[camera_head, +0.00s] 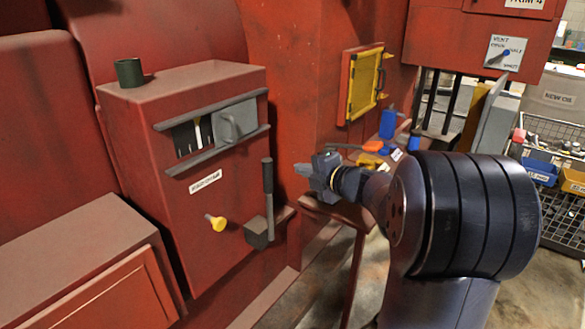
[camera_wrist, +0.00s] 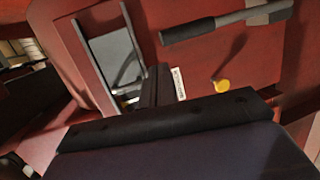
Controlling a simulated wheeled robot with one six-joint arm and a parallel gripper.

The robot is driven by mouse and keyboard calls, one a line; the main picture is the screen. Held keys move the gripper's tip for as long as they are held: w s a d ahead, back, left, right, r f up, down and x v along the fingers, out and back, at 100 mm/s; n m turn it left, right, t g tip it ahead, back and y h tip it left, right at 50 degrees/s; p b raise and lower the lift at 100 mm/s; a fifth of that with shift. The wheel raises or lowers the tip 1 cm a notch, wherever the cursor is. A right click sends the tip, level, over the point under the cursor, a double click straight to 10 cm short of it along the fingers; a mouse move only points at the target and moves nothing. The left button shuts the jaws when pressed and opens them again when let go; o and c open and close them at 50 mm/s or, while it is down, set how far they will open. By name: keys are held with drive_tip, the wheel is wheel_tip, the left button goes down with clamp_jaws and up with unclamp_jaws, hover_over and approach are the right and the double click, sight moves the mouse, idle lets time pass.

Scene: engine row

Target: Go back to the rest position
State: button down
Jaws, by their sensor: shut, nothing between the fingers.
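My gripper (camera_head: 306,171) is at the end of my arm, in the middle of the head view. It points left toward the red cabinet (camera_head: 232,210) and is shut with nothing in it. In the head view it is apart from the black lever (camera_head: 267,183) on the cabinet's right side. In the wrist view my gripper (camera_wrist: 157,88) shows as a dark narrow shape in front of the red panel. The black lever (camera_wrist: 190,31) lies across the top of that view. The yellow knob (camera_head: 216,222) also shows in the wrist view (camera_wrist: 221,85).
A grey sliding cover (camera_head: 236,121) partly closes the cabinet's window. A dark green cup (camera_head: 129,72) stands on top. A small shelf (camera_head: 340,208) with tools is beneath and behind my gripper. A wire basket (camera_head: 562,215) with bins stands at right. Open floor shows at lower middle.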

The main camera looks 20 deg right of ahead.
drive_tip(key=shift+v, duration=1.45)
drive_tip(key=shift+f, duration=0.1)
